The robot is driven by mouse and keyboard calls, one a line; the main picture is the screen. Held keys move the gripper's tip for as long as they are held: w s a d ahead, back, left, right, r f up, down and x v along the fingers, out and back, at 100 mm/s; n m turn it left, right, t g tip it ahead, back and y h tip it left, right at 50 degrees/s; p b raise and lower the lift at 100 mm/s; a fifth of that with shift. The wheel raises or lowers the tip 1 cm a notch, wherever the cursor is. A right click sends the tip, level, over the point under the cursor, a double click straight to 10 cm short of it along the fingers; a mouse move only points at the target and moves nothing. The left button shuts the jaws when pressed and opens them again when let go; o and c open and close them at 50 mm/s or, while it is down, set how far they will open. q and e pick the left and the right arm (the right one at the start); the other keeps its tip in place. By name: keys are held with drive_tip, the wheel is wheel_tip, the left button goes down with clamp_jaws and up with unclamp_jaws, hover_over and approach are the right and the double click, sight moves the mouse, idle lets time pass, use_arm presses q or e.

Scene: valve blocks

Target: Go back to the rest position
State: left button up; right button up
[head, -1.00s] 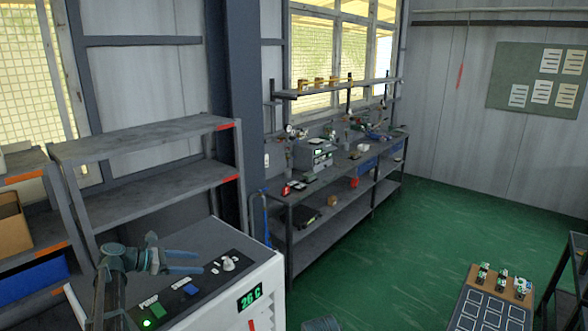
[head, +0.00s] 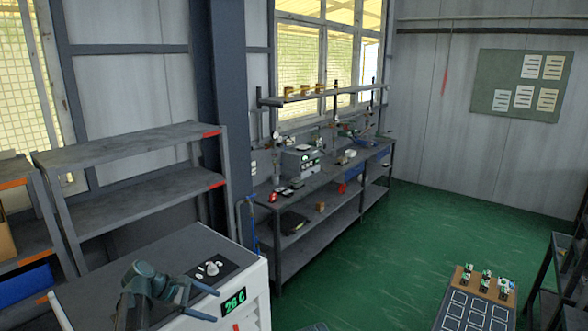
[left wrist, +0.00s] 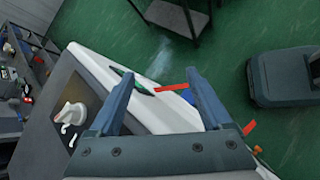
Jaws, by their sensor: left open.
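My left gripper (head: 213,303) is low at the left of the head view, in front of the white machine (head: 256,283) with the dark top and green "26 C" display (head: 234,302). Its two bluish fingers are apart with nothing between them. In the left wrist view the gripper (left wrist: 160,75) is also open and empty, over the machine's edge. The gripper and arm hide part of the button panel in the head view. My right gripper does not show.
A grey shelf (head: 140,190) stands behind the machine. A long workbench (head: 325,175) with instruments runs along the window wall. At the lower right is a board with square outlines (head: 474,307) and small green-white valve blocks (head: 486,279). Green floor (head: 400,235) between is clear.

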use_arm(q)
drive_tip(key=s+d+f+m+g+y, duration=0.1)
drive_tip(key=s+d+f+m+y, duration=0.15)
drive_tip(key=s+m, duration=0.35)
drive_tip(key=s+d+f+m+g+y, duration=0.1)
drive_tip(key=s+d+f+m+y, duration=0.2)
drive_tip(key=s+m, duration=0.35)
drive_tip(key=s+d+f+m+g+y, duration=0.1)
drive_tip(key=s+d+f+m+y, duration=0.1)
drive_tip(key=s+m+y, duration=0.3)
drive_tip(key=s+d+f+m+b, duration=0.1)
drive_tip(key=s+d+f+b, duration=0.1)
drive_tip(key=f+b, duration=0.5)
drive_tip(key=s+d+f+m+b, duration=0.1)
drive_tip(key=s+d+f+b, duration=0.1)
drive_tip(key=d+f+b, duration=0.3)
drive_tip(key=s+d+f+m+b, duration=0.1)
drive_tip(key=s+d+f+b, duration=0.1)
drive_tip(key=f+b, duration=0.9)
drive_tip(key=shift+s+d+g, duration=0.25)
drive_tip(key=shift+d+g, duration=0.15)
drive_tip(key=shift+d, duration=0.45)
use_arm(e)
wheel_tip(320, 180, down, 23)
use_arm(q)
drive_tip(key=shift+m, duration=0.25)
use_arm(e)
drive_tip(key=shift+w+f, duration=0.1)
